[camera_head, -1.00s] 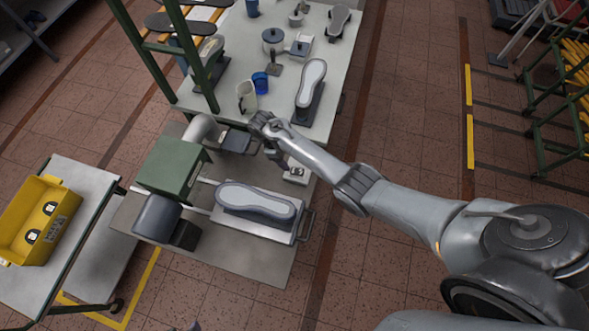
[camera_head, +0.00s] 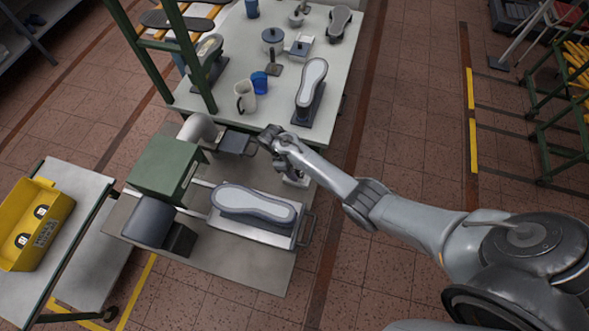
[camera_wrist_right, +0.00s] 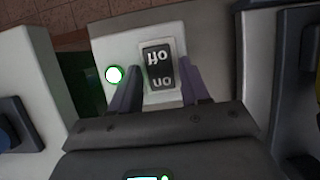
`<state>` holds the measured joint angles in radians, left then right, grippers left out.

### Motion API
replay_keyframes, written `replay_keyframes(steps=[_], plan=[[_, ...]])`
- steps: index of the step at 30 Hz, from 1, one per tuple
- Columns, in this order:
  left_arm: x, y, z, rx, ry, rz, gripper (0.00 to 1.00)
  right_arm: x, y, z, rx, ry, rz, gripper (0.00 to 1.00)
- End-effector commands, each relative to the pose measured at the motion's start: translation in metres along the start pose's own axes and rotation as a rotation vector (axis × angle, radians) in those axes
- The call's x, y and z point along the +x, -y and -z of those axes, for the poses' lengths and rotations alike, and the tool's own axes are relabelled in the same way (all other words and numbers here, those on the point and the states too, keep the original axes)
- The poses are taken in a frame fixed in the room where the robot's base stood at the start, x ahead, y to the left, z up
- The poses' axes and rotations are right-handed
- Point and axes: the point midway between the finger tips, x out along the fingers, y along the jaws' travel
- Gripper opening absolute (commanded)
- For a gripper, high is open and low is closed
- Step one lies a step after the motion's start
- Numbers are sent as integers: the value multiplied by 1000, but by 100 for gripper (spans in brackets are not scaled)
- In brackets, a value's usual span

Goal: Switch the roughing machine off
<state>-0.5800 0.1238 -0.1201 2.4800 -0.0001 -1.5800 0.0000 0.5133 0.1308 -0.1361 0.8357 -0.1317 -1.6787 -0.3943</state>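The roughing machine has a green housing (camera_head: 163,168) and a dark grey motor (camera_head: 149,221), on a bench in the head view. Its small white switch box (camera_head: 298,181) is mostly hidden behind my right arm. In the right wrist view, a black rocker switch (camera_wrist_right: 158,67) with upside-down "off" and "on" labels sits on this box. A lamp (camera_wrist_right: 115,75) beside it glows with a green rim. My right gripper (camera_head: 272,137) is over the box; its open fingers (camera_wrist_right: 161,72) stand either side of the rocker, holding nothing. Contact cannot be told. My left gripper is out of view.
A shoe last (camera_head: 254,204) lies on the machine's metal plate, left of the switch box. A white table (camera_head: 335,70) behind holds more lasts, a beige mug (camera_head: 245,97) and a blue cup (camera_head: 260,83). A yellow crate (camera_head: 32,225) stands at left.

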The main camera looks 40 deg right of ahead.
Motion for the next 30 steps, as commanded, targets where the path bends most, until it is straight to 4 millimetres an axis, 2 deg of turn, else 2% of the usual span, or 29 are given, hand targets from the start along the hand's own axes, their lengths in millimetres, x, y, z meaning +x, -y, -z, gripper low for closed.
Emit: replay_keyframes(steps=[1, 8, 13, 24, 30], plan=[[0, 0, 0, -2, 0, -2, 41, 0, 0, 0, 0, 0, 0, 38], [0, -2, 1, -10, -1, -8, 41, 0, 0, 0, 0, 0, 0, 2], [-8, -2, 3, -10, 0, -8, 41, -2, 0, -2, 0, -18, 1, 1], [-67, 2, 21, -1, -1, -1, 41, -4, 2, -12, -1, -267, 5, 1], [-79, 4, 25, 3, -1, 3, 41, 1, 1, -12, -1, -382, 3, 1]])
